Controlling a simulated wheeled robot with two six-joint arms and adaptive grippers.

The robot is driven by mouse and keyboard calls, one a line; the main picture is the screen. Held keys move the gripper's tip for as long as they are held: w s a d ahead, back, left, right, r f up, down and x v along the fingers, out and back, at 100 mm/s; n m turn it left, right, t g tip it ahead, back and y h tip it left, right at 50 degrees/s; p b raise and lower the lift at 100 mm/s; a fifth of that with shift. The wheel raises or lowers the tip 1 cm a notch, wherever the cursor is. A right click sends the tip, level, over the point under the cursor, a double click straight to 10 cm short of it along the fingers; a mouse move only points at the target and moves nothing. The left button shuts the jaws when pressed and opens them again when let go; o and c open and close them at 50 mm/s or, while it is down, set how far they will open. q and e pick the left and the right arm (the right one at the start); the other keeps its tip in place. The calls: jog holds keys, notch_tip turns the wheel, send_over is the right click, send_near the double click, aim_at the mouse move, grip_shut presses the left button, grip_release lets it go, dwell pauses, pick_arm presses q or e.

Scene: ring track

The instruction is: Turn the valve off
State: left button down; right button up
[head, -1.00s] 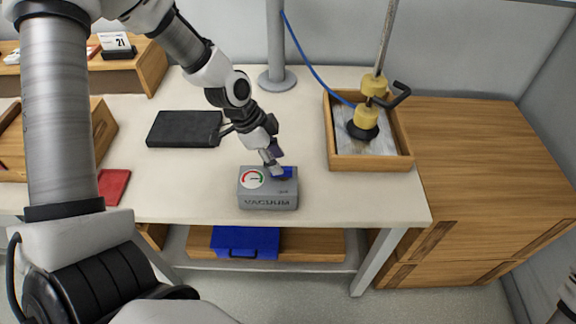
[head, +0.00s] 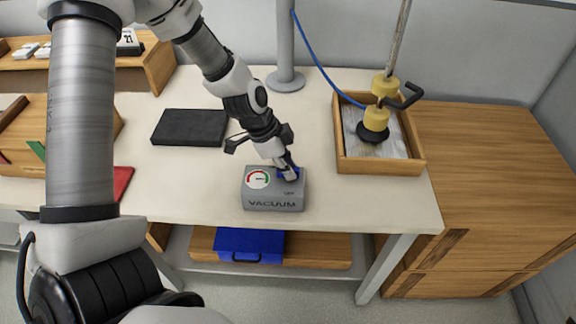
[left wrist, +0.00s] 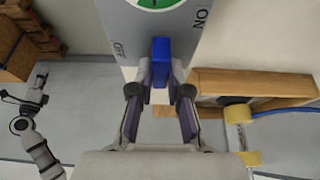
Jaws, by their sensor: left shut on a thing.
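The grey vacuum box (head: 274,203) stands near the front edge of the table, with a round red and green gauge (head: 258,179) on its sloped face. Its blue valve handle (head: 288,174) is right of the gauge. In the left wrist view the blue handle (left wrist: 160,58) lies lengthwise between my fingertips, below the gauge (left wrist: 157,3), with the "ON" marking to its right. My left gripper (head: 288,170) is shut on the handle, and it also shows in the left wrist view (left wrist: 161,78). My right arm shows at the left there; its jaws (left wrist: 20,100) are too small to read.
A wooden tray (head: 382,168) with a yellow and black suction tool (head: 375,122) stands right of the box. A black flat case (head: 190,127) lies behind left. A pole (head: 285,45) rises at the back. The table between box and tray is clear.

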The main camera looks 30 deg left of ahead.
pick_arm(q)
jog(key=shift+s+r+n+p, duration=0.1)
jog(key=shift+n+p, duration=0.3)
jog(key=shift+p, duration=0.1)
jog(key=shift+d+n+t+y+p, duration=0.1)
jog(key=shift+n+t+y+p, duration=0.45)
jog(key=shift+n+p, duration=0.9)
jog(key=shift+s+n+y+p, duration=0.1)
jog(key=shift+n+y+p, duration=0.25)
jog(key=shift+n, duration=0.7)
jog(key=n+y, duration=0.1)
jog(key=n, duration=0.1)
jog(key=shift+d+n+t, duration=0.1)
jog(key=shift+n+t, duration=0.25)
jog(key=shift+n, duration=0.05)
jog(key=n+y, duration=0.1)
jog(key=n, duration=0.3)
jog(key=shift+n+y+p, duration=0.3)
jog(key=shift+y+p, duration=0.1)
jog(key=n, duration=0.2)
jog(key=n+y+p, duration=0.1)
jog(key=n, duration=0.1)
jog(key=shift+d+n+y+p, duration=0.15)
jog(key=shift+n+y+p, duration=0.15)
jog(key=shift+f, duration=0.2)
